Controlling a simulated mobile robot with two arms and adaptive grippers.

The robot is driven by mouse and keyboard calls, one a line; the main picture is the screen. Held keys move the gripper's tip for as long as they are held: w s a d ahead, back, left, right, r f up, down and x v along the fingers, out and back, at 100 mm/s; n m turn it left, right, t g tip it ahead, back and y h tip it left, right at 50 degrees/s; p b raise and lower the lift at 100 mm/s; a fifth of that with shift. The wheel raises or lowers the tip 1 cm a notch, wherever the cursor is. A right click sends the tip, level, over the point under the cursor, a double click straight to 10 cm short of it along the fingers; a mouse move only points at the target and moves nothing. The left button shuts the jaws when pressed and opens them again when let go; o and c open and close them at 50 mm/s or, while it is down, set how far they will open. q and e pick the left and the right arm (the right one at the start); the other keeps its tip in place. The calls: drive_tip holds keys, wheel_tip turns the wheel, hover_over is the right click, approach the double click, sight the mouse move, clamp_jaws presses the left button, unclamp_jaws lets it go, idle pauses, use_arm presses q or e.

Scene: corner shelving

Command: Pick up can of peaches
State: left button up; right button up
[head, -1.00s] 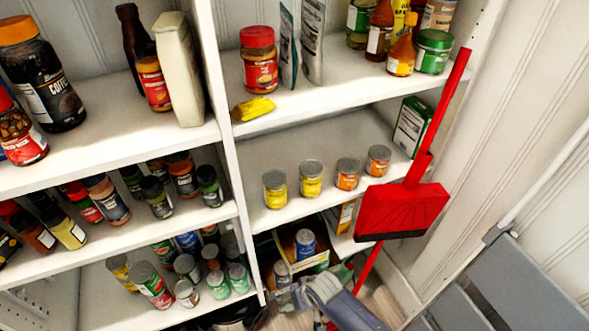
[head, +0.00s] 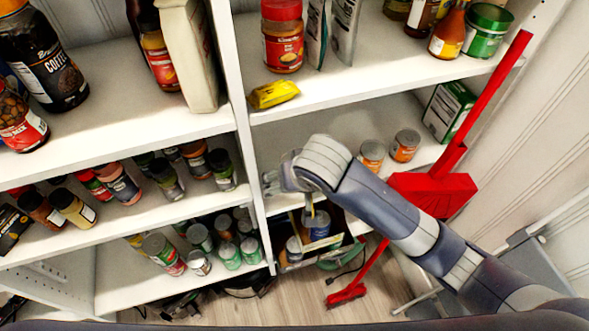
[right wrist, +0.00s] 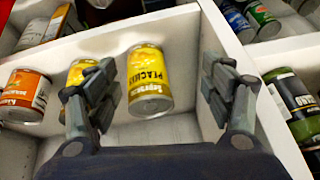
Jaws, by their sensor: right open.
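The can of peaches (right wrist: 150,82) is yellow with a "PEACHES" label. In the right wrist view it stands on the shelf between my right gripper's two spread fingers (right wrist: 160,68), with visible space on its right side; I cannot tell whether the left finger touches it. A second yellow can (right wrist: 80,75) is partly hidden behind the left finger. In the head view my right gripper (head: 275,182) reaches to the middle right shelf beside the upright divider, and my arm hides the yellow cans. My left gripper is not in view.
An orange-labelled can (right wrist: 25,95) stands left of the yellow cans; two orange cans (head: 404,146) show in the head view. The white divider (right wrist: 228,55) is close to the right finger. A yellow packet (head: 273,94) lies on the shelf above. A red broom and dustpan (head: 435,193) lean at the right.

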drive_tip(key=shift+m+t+h, duration=0.4)
drive_tip(key=shift+h, duration=0.3)
drive_tip(key=w, duration=0.2)
drive_tip(key=w+f, duration=0.1)
drive_tip(key=w, duration=0.1)
drive_tip(key=w+f, duration=0.1)
drive_tip(key=w, duration=0.1)
drive_tip(key=shift+d, duration=0.35)
drive_tip(key=shift+a+p+x, duration=0.2)
drive_tip(key=shift+p+x, duration=0.35)
drive_tip(key=shift+x, duration=2.05)
drive_tip(key=c, duration=1.4)
